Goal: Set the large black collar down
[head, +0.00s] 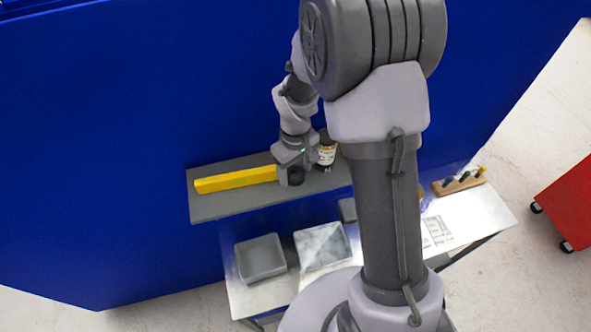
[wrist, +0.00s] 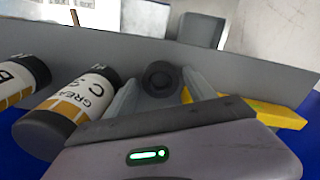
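The large black collar (head: 296,175) is a dark ring over the grey shelf (head: 225,207), just right of the yellow bar's end. In the wrist view the collar (wrist: 161,78) sits between the two fingers of my gripper (wrist: 163,88), its round face and central hole showing. The fingers lie against its sides, so my gripper is shut on it. In the head view my gripper (head: 290,168) is low over the shelf. I cannot tell whether the collar's underside touches the shelf.
A yellow bar (head: 236,179) lies left of my gripper. A grease bottle (head: 327,152) stands close on its right; the wrist view shows two bottles. Below, a silver table (head: 488,212) holds a grey tray (head: 260,258). A blue panel (head: 120,120) rises behind.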

